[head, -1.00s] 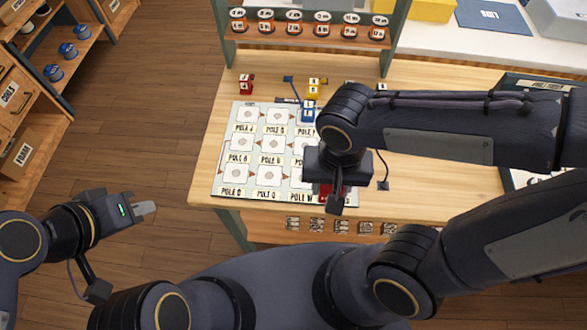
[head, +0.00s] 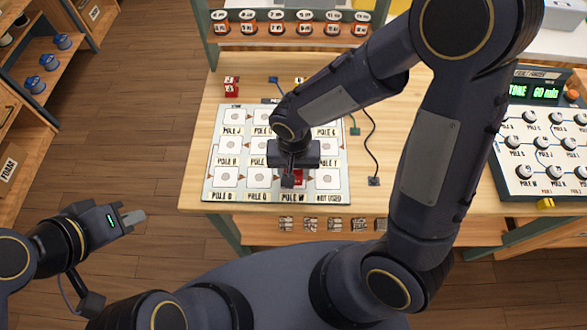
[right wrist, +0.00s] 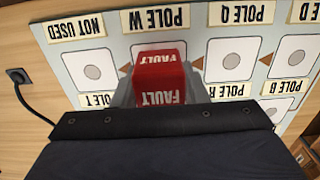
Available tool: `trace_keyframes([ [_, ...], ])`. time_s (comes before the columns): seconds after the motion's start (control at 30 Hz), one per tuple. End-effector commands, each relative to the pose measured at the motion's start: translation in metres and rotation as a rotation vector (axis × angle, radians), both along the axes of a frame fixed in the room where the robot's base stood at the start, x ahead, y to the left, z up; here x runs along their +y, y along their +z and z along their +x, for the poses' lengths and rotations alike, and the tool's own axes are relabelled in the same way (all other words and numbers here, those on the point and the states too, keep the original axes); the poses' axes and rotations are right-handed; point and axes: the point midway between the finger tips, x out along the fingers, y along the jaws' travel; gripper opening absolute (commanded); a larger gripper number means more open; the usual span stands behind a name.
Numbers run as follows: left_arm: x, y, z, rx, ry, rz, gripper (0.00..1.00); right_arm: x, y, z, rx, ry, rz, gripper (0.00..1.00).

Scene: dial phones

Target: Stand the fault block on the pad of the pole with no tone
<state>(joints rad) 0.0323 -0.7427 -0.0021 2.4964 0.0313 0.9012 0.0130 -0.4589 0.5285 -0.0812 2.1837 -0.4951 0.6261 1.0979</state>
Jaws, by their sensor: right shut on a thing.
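The red fault block (right wrist: 162,80) is held between the fingers of my right gripper (right wrist: 160,88), with FAULT lettering on its faces in the right wrist view. It is over the POLE W square of the board, covering most of that pad (right wrist: 160,46). Whether its base touches the pad I cannot tell. In the head view my right gripper (head: 291,178) is at the front row of the pole board (head: 208,190), with a bit of the red block (head: 298,178) showing. My left gripper (head: 127,213) is off the table at left; its finger gap is unclear.
The dial panel (head: 500,185) at right has a green display reading TONE 60 min. Red blocks (head: 231,87) stand behind the board. A black cord with a plug (head: 374,181) lies to its right. A rack (head: 285,43) stands at the back.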

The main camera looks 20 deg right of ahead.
Motion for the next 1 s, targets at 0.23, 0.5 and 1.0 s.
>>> trace_keyframes([
  [0.23,0.0,-0.002,0.0,0.0,0.0,0.0,0.0,0.0,-0.002,0.0,-0.001,0.0,0.0,0.16],
  [0.5,0.0,-0.004,0.0,0.0,0.0,0.0,0.0,0.0,-0.002,0.0,0.0,0.0,0.0,0.61],
  [1.0,0.0,0.004,0.0,0.0,0.0,0.0,0.0,0.001,0.025,0.002,-0.007,-0.001,0.003,0.61],
])
